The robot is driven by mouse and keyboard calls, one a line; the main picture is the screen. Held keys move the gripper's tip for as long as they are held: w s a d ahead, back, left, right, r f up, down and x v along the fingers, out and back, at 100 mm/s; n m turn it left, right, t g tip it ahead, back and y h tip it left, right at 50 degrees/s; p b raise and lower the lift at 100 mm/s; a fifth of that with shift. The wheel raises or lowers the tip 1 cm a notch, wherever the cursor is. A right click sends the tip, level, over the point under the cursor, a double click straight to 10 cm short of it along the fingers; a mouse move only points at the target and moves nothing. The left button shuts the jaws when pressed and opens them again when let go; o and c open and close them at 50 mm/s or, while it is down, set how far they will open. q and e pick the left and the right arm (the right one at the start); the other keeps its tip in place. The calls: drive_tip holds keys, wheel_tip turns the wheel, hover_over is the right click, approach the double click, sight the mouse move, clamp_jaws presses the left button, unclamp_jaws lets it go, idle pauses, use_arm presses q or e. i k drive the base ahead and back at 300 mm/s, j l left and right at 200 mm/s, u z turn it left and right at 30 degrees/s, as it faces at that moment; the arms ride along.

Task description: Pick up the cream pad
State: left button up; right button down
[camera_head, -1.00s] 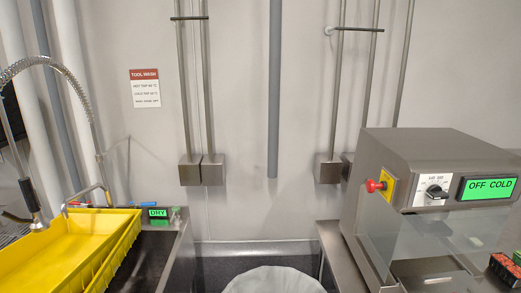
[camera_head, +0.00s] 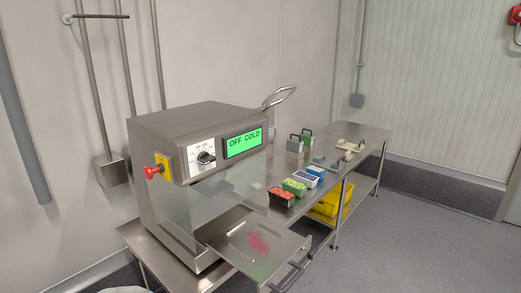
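A small cream-coloured thing (camera_head: 349,146) lies toward the far end of the steel table (camera_head: 372,133). It is too small to tell whether it is one piece or several, or whether it is the cream pad. Two small blocks with dark handles stand to its left, one green (camera_head: 307,136) and one pale grey (camera_head: 294,145). Neither of my grippers is in view.
A steel machine (camera_head: 190,120) with a red knob and a green "OFF COLD" display stands at the near end. Its tray (camera_head: 240,238) with a red smear juts out. Small tubs (camera_head: 294,187) line the table; a yellow bin (camera_head: 330,203) sits below. The floor at right is clear.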

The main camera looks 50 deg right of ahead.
sight(348, 157)
drive_tip(key=z, duration=2.2)
